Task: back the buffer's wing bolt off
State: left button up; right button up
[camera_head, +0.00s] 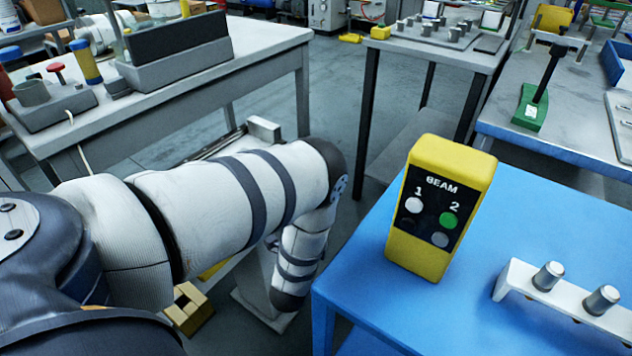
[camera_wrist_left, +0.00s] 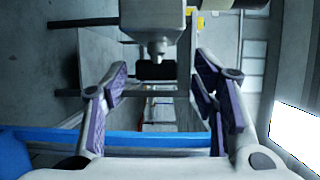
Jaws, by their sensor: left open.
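In the left wrist view, my left gripper (camera_wrist_left: 160,68) is open, with its purple-padded fingers spread apart. Beyond and between the fingers is a grey block (camera_wrist_left: 152,18) with a short stem and a dark crosspiece (camera_wrist_left: 156,70) at its end. This looks like the buffer with its wing bolt, but the picture is too small to be sure. The fingers appear clear of the crosspiece on both sides. In the head view my left arm reaches down past the blue table, and its gripper is hidden. My right gripper is not in view.
A yellow BEAM box (camera_head: 438,208) stands on the blue table (camera_head: 375,270), its lamp 2 green and lamp 1 white. A white bracket (camera_head: 565,300) with two metal knobs is at the right. A grey bench (camera_head: 255,50) stands back left. Floor shows between the tables.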

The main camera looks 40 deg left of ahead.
pick_arm(q)
jog(key=o, duration=0.6)
notch_tip(320, 180, up, 11)
jog(key=w, duration=0.1)
jog(key=shift+a+f, duration=0.15)
jog(key=shift+a, duration=0.15)
jog(key=f, duration=0.1)
jog(key=f+g, duration=0.1)
jog(key=f, duration=0.1)
jog(key=shift+s+a+f+g, duration=0.15)
jog(key=shift+s+f+g, duration=0.05)
jog(key=shift+s+g, duration=0.15)
jog(key=shift+s+d+r, duration=0.2)
jog(key=shift+d+r, duration=0.15)
jog(key=shift+r, duration=0.15)
jog(key=shift+s+d+r, duration=0.2)
jog(key=shift+d+r, duration=0.15)
jog(key=shift+r, duration=0.15)
jog(key=c, duration=0.6)
jog(key=d+r, duration=0.4)
jog(key=r, duration=0.5)
jog(key=shift+w+d+r, duration=0.25)
jog(key=shift+w+r, duration=0.15)
jog(key=shift+w, duration=0.05)
